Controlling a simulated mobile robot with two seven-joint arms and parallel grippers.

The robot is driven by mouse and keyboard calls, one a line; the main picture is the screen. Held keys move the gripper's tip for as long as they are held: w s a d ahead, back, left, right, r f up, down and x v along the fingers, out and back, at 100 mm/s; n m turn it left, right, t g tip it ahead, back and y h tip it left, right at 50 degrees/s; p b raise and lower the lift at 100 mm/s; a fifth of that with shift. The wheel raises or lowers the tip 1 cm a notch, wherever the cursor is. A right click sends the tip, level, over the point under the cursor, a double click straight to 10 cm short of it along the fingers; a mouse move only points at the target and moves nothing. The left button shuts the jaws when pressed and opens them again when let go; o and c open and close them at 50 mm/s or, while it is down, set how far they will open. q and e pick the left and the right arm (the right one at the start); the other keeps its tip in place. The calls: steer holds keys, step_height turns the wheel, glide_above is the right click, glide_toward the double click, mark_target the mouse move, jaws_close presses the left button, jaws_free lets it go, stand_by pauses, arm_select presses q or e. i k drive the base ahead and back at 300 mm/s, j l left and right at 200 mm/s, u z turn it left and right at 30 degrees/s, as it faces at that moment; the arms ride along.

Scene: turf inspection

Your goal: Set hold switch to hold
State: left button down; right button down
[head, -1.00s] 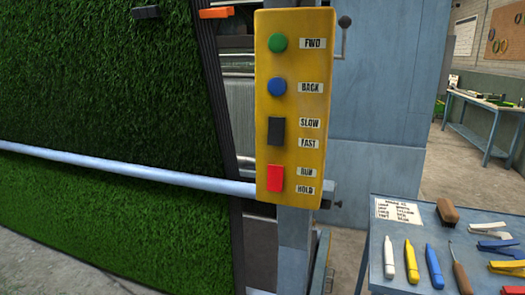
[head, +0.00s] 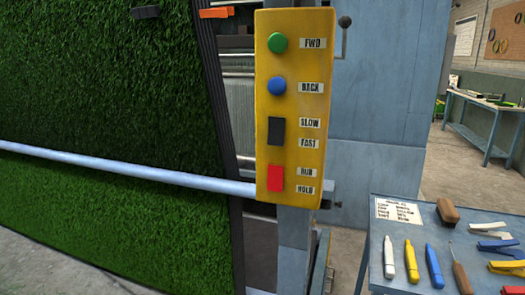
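The yellow control box (head: 293,150) stands upright on a grey post in the middle of the head view. The hold switch is the red rocker (head: 275,179) near its bottom, beside the RUN label (head: 307,171) above and the HOLD label (head: 306,190) below. I cannot tell for sure which way the rocker is tipped. Above it are a black SLOW/FAST rocker (head: 276,131), a blue BACK button (head: 277,87) and a green FWD button (head: 277,42). Neither of my grippers is in view.
A green turf sheet (head: 100,90) with a pale horizontal bar (head: 120,168) fills the left. A blue-grey table (head: 400,268) at lower right holds a brush (head: 447,211), markers, other tools and a printed card (head: 398,212). The space before the box is clear.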

mark_target(275, 173)
steer(key=k+l+u, duration=0.45)
steer(key=l, duration=0.4)
steer(key=k+l+u, duration=0.45)
steer(key=k+l, duration=0.15)
steer(key=l, duration=0.1)
